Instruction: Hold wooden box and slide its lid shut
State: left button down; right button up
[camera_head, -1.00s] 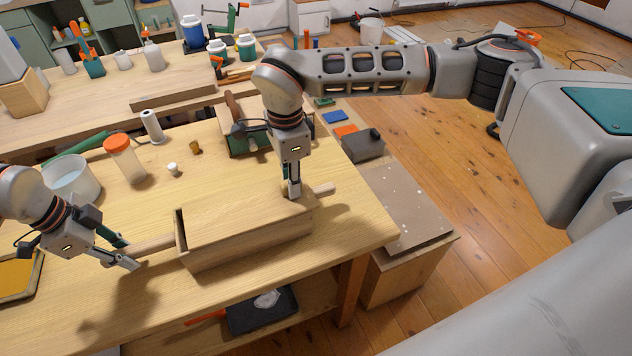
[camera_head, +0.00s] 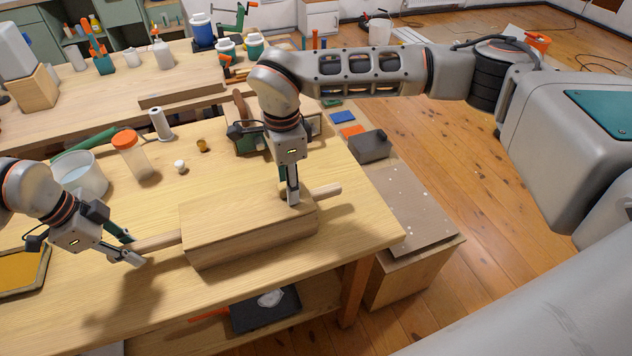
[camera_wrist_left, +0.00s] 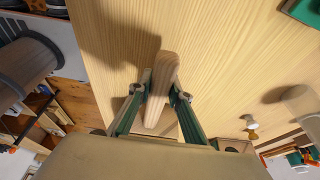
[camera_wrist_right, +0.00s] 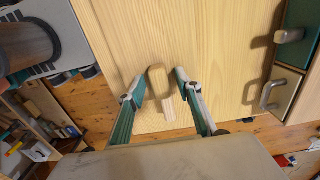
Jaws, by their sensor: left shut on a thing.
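The wooden box (camera_head: 255,240) lies on the workbench, with its flat top (camera_head: 240,213) facing up. No dark gap shows at its left end. A round wooden handle (camera_head: 158,242) sticks out of the left end and another (camera_head: 328,191) out of the right end. My left gripper (camera_head: 132,256) is shut on the left handle; the left wrist view shows its fingers (camera_wrist_left: 160,92) touching both sides of it. My right gripper (camera_head: 291,196) is at the box's right end. In the right wrist view its fingers (camera_wrist_right: 159,88) stand apart on either side of a handle, with gaps.
A white bucket (camera_head: 82,176), an orange-lidded jar (camera_head: 130,155) and small items stand behind the box. A yellow tray (camera_head: 22,270) lies at the left. A low cabinet (camera_head: 412,262) stands right of the bench. The bench in front of the box is clear.

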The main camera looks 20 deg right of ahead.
jog(key=shift+r, duration=3.5)
pick_arm(q)
jog(key=c, duration=1.8)
grip_release()
jog(key=shift+o, duration=0.5)
jog(key=shift+r, duration=0.15)
pick_arm(e)
jog(key=shift+r, duration=0.1)
pick_arm(q)
jog(key=shift+r+p, duration=1.2)
jog(key=shift+r, duration=0.25)
pick_arm(e)
jog(key=shift+r, duration=1.15)
pick_arm(q)
jog(key=shift+r+p, duration=0.85)
jog(key=shift+r, duration=1.6)
pick_arm(e)
jog(key=shift+r, duration=0.95)
